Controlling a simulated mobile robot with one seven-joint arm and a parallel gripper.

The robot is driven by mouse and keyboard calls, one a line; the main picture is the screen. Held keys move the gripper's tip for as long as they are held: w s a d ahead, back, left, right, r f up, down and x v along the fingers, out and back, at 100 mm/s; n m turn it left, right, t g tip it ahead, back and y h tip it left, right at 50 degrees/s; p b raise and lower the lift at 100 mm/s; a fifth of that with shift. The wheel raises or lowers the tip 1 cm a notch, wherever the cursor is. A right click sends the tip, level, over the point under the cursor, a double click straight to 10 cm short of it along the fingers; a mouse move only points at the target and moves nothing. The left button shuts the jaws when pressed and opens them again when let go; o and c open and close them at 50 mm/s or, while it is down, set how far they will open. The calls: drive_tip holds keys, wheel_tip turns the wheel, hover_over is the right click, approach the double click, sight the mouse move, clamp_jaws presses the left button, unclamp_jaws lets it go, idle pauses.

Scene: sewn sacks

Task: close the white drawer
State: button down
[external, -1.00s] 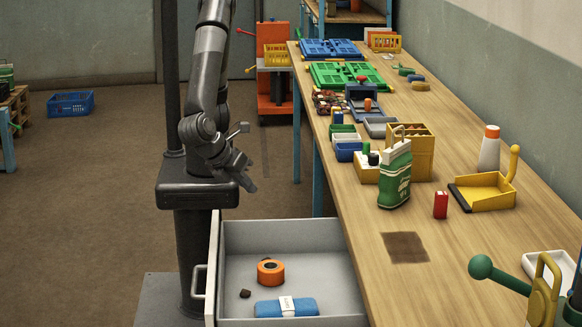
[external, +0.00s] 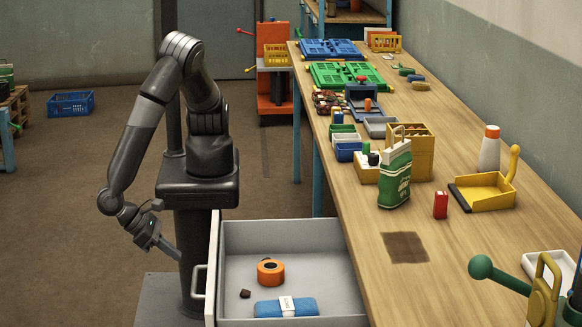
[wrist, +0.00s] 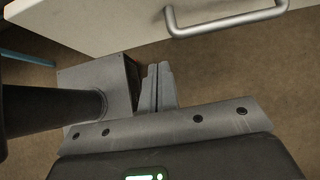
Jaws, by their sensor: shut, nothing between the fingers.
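The white drawer (external: 232,237) stands pulled out from under the workbench, toward my column. Its metal handle (external: 198,282) is on the drawer front's left side. An orange roll, a blue cloth bundle with a white band and a small dark lump lie inside it. My gripper (external: 176,254) is shut and empty, left of the drawer front and apart from it. In the wrist view my shut fingers (wrist: 158,72) point toward the drawer front (wrist: 90,22), with the handle (wrist: 225,22) above and to the right of them, not touched.
The wooden bench (external: 460,245) runs along the right, holding a green-and-white sack (external: 395,175), a red box (external: 440,205), a yellow dustpan (external: 485,192) and several bins. A blue crate (external: 70,103) stands on the floor at the far left. Floor left of my column is free.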

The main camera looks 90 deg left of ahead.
drive_tip(key=w+f, duration=0.3)
drive_tip(key=w, duration=0.4)
drive_tip(key=shift+w+f, duration=0.1)
drive_tip(key=shift+w, duration=0.1)
drive_tip(key=w, duration=3.5)
drive_tip(key=shift+w+a, duration=0.1)
drive_tip(key=shift+w, duration=0.5)
drive_tip(key=shift+s, duration=0.5)
drive_tip(key=s, duration=0.3)
drive_tip(key=shift+s, duration=0.3)
drive_tip(key=v, duration=1)
drive_tip(key=shift+s, duration=0.3)
